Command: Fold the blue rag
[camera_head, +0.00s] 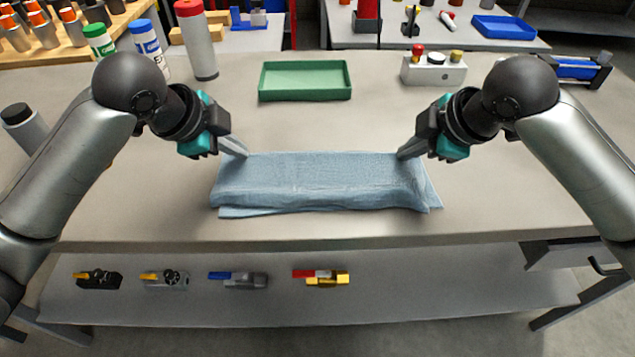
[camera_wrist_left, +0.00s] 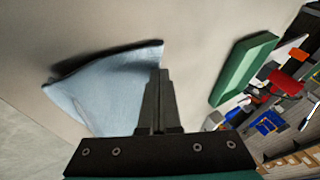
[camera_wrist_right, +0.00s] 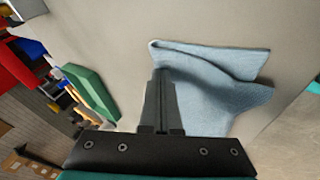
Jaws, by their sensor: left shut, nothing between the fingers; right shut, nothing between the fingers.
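The blue rag (camera_head: 318,182) lies on the table as a wide, folded strip with its long sides left to right. A lower layer sticks out a little at the front edge and at the right end. My left gripper (camera_head: 243,153) is shut and empty at the rag's far left corner; the rag also shows in the left wrist view (camera_wrist_left: 110,88). My right gripper (camera_head: 403,155) is shut and empty at the far right corner; the rag shows beside its fingers in the right wrist view (camera_wrist_right: 215,85). I cannot tell whether the fingertips touch the cloth.
A green tray (camera_head: 305,95) stands behind the rag. A white box with coloured buttons (camera_head: 434,70) is at the back right. A red-capped bottle (camera_head: 198,45) and other bottles stand at the back left. The table in front of the rag is clear. A lower shelf (camera_head: 420,295) holds several tools.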

